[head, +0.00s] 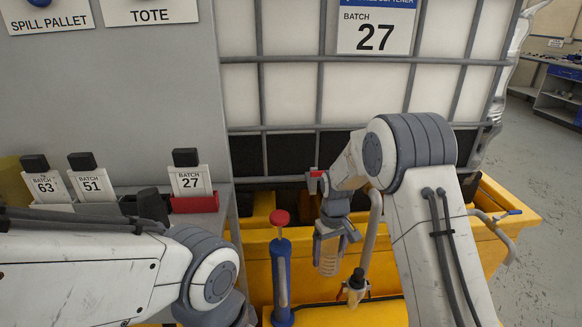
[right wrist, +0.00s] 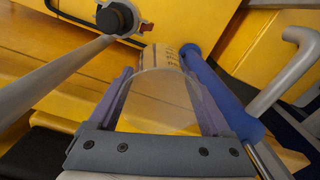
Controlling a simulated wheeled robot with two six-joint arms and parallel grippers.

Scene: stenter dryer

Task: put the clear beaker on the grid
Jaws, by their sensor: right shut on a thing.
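The clear beaker (head: 328,255) has graduation marks and hangs in my right gripper (head: 337,232), over the yellow pallet. The right wrist view shows the clear beaker (right wrist: 166,95) between the two fingers of my right gripper (right wrist: 165,100), which is shut on it. Below and behind the beaker are yellow pallet surfaces. I cannot pick out the grid with certainty in either view. My left arm comes in from the left in the head view, but its gripper is not in view.
A blue pump with a red knob (head: 280,217) stands left of the beaker. A grey pipe with a tap (head: 357,285) is close on its right. The yellow pallet (head: 520,208) lies under the caged tank (head: 290,95).

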